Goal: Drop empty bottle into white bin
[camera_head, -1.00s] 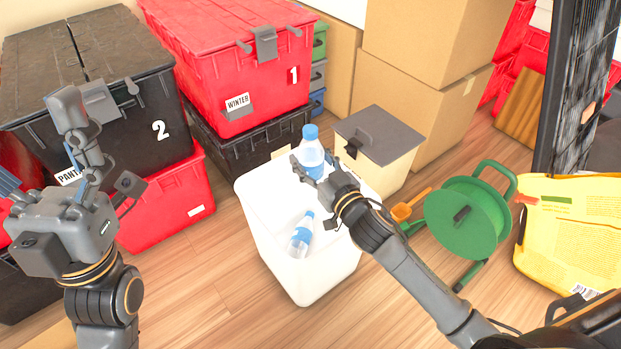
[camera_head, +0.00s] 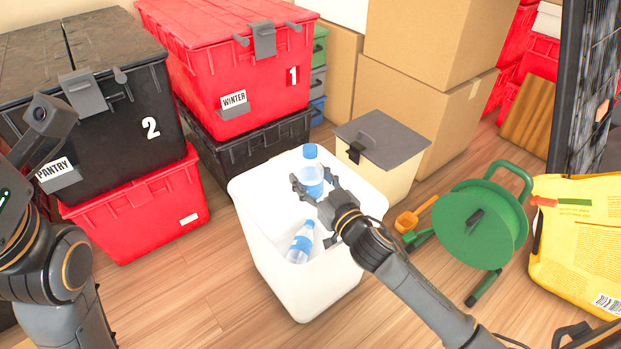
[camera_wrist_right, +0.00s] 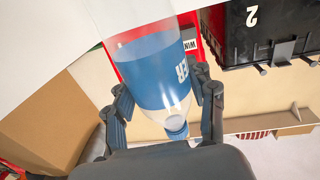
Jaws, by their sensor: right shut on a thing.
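The white bin (camera_head: 305,298) stands open on the floor in the middle of the head view. One clear bottle with a blue label (camera_head: 301,242) lies tilted inside it. My right gripper (camera_head: 312,184) is shut on another clear bottle with a blue cap and label (camera_head: 311,168), held upright over the bin's opening. The right wrist view shows this bottle (camera_wrist_right: 163,75) between the two fingers of the gripper (camera_wrist_right: 163,100). My left arm is at the left edge of the head view; its gripper (camera_head: 40,125) shows only partly and its fingers are unclear.
A black tote (camera_head: 110,125) sits on a red tote (camera_head: 150,215) at left. A red tote (camera_head: 225,70) sits on a black one behind the bin. A beige lidded box (camera_head: 372,180), green cable reel (camera_head: 480,225) and yellow bag (camera_head: 585,250) stand at right. Floor in front is clear.

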